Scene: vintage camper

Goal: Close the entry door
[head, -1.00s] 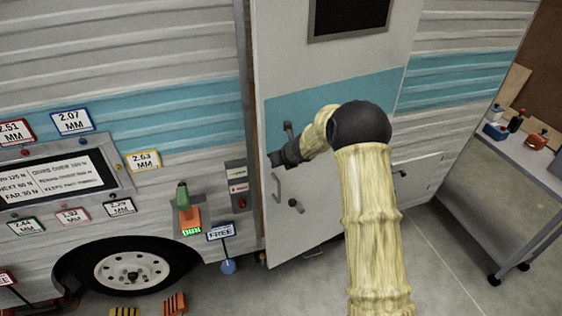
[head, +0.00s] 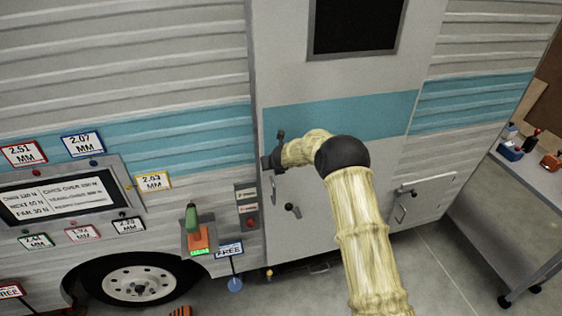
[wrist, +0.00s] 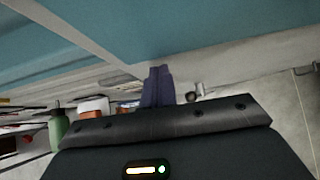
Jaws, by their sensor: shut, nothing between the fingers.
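The entry door (head: 345,180) is a pale panel with a teal stripe and a dark window. It looks flush or nearly flush with the camper wall; a small gap at its left edge cannot be ruled out. My gripper (head: 268,162) is at the door's left edge, at the stripe's lower border, and seems to touch or nearly touch the panel. In the wrist view my shut, empty fingers (wrist: 158,86) point at the pale part below the teal stripe. A door handle (head: 273,187) sits just below my gripper, and a dark knob (head: 291,208) sits lower right.
A small hatch (head: 411,205) is to the right. A metal cart (head: 525,195) stands at far right. The floor between is clear.

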